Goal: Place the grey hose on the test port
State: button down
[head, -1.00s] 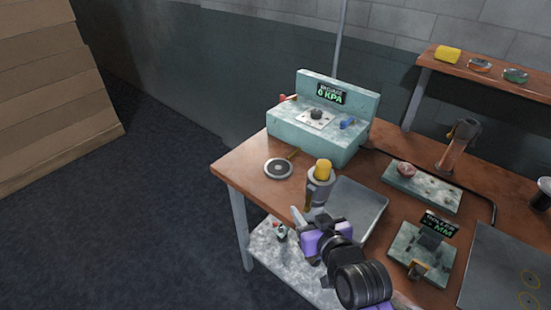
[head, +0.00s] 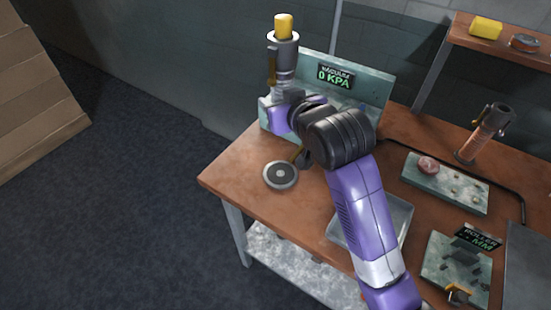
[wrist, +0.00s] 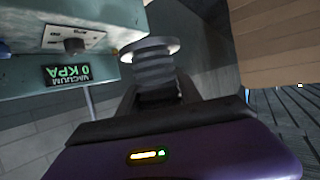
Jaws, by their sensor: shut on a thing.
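The grey hose (head: 284,66) is in my gripper (head: 281,92), upright in the head view with a yellow piece at its top. In the wrist view, its ribbed grey part with a wide round rim (wrist: 152,62) sits between the dark fingers (wrist: 158,92). The vacuum unit (head: 355,82) is teal, with a display reading 0 KPA. In the head view my arm and gripper hide the port.
A round grey disc (head: 280,174) lies on the wooden table (head: 235,168) in front of the unit. A metal tray (head: 400,215), a teal block (head: 445,185), an orange-brown cylinder (head: 485,135) and the roller unit (head: 455,270) stand to the right. The table's left front corner is clear.

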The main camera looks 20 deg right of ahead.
notch_tip(320, 180, down, 18)
jog(key=shift+f, duration=0.1)
dwell(0.4)
jog(key=shift+f, duration=0.15)
jog(key=c, duration=0.8)
grip_release()
jog(key=shift+r, duration=0.2)
jog(key=shift+s, duration=0.35)
jog(key=v, duration=1.1)
jog(key=shift+s+r+b, duration=0.15)
jog(key=shift+r+b, duration=0.05)
jog(key=shift+b, duration=0.2)
